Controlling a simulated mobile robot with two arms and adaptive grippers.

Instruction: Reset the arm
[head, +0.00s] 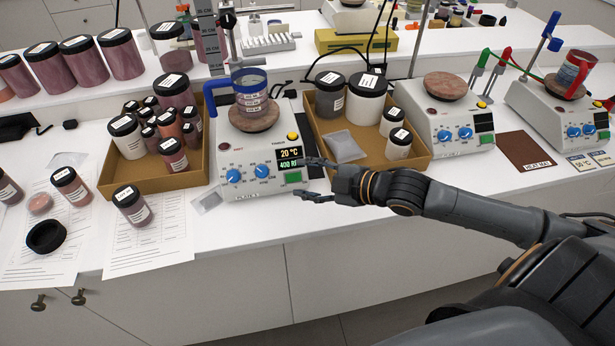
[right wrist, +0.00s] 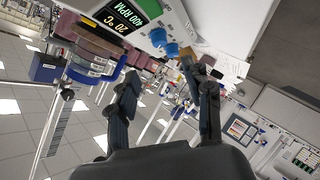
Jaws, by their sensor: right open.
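My right gripper (head: 312,180) reaches in from the right in the head view. Its fingers are apart and empty, close in front of the left hotplate (head: 260,175), near its display and green button. Whether a finger touches the hotplate I cannot tell. In the right wrist view the open fingers (right wrist: 168,100) frame nothing held, and the display reading 20 °C and 400 RPM (right wrist: 128,18) is at the top. A blue-rimmed beaker (head: 250,92) stands on the hotplate. My left gripper is not in view.
Cardboard trays of jars stand left (head: 160,181) and right (head: 425,160) of the hotplate. Two more hotplates (head: 445,122) (head: 560,115) stand at right. Loose jars (head: 132,206) and papers (head: 150,240) lie at the left front. A brown heat mat (head: 524,152) lies at right.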

